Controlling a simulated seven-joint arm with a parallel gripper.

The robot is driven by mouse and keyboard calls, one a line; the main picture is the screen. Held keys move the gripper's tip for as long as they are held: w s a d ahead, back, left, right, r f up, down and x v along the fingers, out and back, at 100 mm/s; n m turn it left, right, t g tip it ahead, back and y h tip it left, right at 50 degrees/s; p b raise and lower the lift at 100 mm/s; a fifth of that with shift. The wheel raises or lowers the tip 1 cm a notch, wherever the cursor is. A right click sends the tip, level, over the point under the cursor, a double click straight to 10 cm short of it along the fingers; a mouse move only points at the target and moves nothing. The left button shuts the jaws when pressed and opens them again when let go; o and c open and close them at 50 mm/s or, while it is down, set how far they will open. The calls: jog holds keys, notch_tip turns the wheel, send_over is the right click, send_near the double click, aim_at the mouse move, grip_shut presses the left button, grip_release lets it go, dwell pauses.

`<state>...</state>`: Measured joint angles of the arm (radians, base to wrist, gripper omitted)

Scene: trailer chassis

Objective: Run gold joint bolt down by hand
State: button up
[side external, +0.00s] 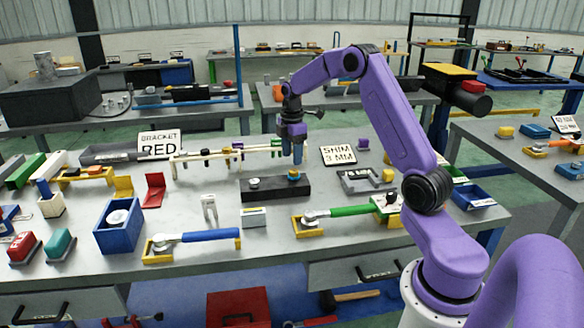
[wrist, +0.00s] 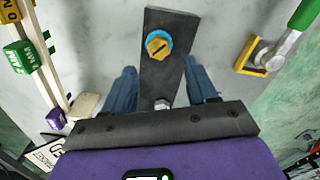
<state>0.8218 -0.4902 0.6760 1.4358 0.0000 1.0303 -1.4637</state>
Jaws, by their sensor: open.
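The gold joint bolt (side external: 293,175) stands in a blue ring at the right end of a black block (side external: 274,190) on the bench. In the wrist view the gold bolt (wrist: 158,44) shows a slotted head inside the blue ring. It sits at the upper end of the block (wrist: 160,78). My gripper (side external: 297,160) points down just above the bolt in the side view. In the wrist view the two blue fingers of my gripper (wrist: 160,68) are apart, one on each side of the block, with nothing between them touching. How far the fingertips are above the block is hard to tell.
A silver bolt (side external: 254,183) is at the block's other end. A green-handled wrench (side external: 340,212) on a yellow holder lies in front, and a blue-handled wrench (side external: 205,236) lies further left. A pale rail rack (side external: 225,153) stands behind.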

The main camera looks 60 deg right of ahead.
aim_at(292, 171)
jog(key=shift+f, duration=2.65)
jog(key=c, duration=1.1)
